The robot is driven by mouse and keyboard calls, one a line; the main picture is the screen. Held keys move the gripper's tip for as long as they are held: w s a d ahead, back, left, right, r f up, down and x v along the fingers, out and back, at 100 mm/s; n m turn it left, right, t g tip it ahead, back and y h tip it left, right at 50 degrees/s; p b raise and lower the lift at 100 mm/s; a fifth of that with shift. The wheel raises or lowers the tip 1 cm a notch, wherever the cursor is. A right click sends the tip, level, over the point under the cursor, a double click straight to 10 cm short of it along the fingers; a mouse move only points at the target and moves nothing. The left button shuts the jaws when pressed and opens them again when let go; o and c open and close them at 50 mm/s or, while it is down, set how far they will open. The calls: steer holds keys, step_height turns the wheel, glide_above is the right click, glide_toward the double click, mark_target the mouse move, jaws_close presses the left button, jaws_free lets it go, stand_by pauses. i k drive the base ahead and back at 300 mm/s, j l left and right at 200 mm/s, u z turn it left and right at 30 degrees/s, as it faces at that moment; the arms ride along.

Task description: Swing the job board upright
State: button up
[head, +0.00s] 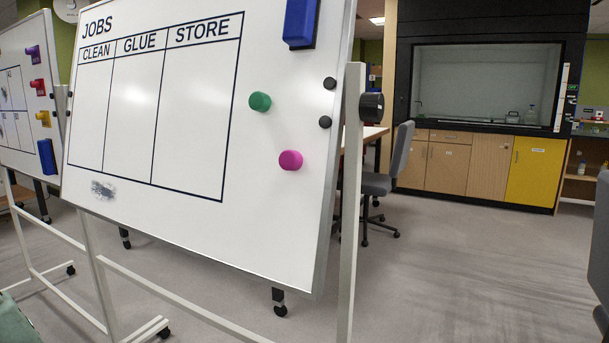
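The job board (270,195) is a large white board headed JOBS, with columns CLEAN, GLUE and STORE, and fills the left and middle of the head view. Its right edge slants against the upright post (350,220) of its white stand, so the board is tilted in the stand. A round black knob (371,106) sits near the top of that post. A green magnet (260,102), a magenta magnet (290,160) and a blue eraser (300,22) are on the board's face. The board's top edge is partly cut off. My gripper is not in view.
A second whiteboard (20,75) on a wheeled stand is close on the left. A grey office chair (385,180) and a table are behind the post. A fume hood (485,85) stands over cabinets at the back. The floor (450,265) at right is clear.

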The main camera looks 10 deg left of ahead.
mark_target(165, 143)
steer(key=j, duration=0.35)
steer(key=i+j, duration=0.15)
steer(key=j, duration=0.6)
steer(key=i, duration=0.55)
